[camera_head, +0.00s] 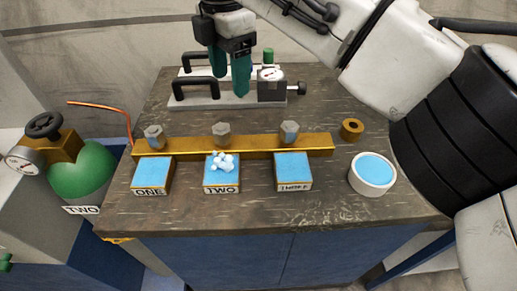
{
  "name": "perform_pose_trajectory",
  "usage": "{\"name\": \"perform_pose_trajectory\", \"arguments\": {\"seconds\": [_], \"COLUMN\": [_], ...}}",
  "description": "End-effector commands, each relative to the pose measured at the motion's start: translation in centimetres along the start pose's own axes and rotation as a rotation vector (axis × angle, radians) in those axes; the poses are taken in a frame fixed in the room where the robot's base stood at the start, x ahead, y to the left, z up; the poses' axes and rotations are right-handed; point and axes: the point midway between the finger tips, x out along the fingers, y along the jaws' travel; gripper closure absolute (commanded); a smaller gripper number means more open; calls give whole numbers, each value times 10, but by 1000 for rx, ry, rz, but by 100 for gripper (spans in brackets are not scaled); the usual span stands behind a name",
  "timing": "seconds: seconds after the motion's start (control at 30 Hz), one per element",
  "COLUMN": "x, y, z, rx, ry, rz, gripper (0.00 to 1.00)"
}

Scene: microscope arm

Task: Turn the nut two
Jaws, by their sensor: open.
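The middle hex nut (221,131), grey, stands on a brass bar (320,145) behind the block labelled TWO (222,181). Similar grey nuts stand on the bar behind the block labelled ONE (150,176), at left (154,135), and behind a third block (293,175), at right (289,132). The third label is hard to read. A cluster of white beads or bubbles (223,162) lies on block TWO's blue top. My gripper (231,80) has teal fingers, open and pointing down. In the picture it is above the middle nut, over the rear fixture, apart from the nut.
A metal fixture (190,99) with black handles stands at the back of the table. A brass ring (351,129) and a white round dish (372,176) with blue inside sit at right. A green tank (85,172) with a gauge stands at left, also labelled TWO.

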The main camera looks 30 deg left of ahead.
Motion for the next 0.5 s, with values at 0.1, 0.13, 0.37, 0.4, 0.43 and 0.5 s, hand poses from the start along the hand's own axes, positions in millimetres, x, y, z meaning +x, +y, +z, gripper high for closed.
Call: {"name": "perform_pose_trajectory", "arguments": {"seconds": [0.1, 0.13, 0.37, 0.4, 0.43, 0.5], "x": [2, 1, 19, 26, 32, 45], "y": [13, 14, 15, 14, 14, 14], "z": [-34, -37, -41, -41, -41, -41], "rx": [-91, -102, -115, -115, -115, -114], "ry": [-1, 0, 1, 1, 0, 0], "rz": [2, 2, 0, -1, -2, -1], "gripper": [36, 36, 36, 36, 36, 36]}}
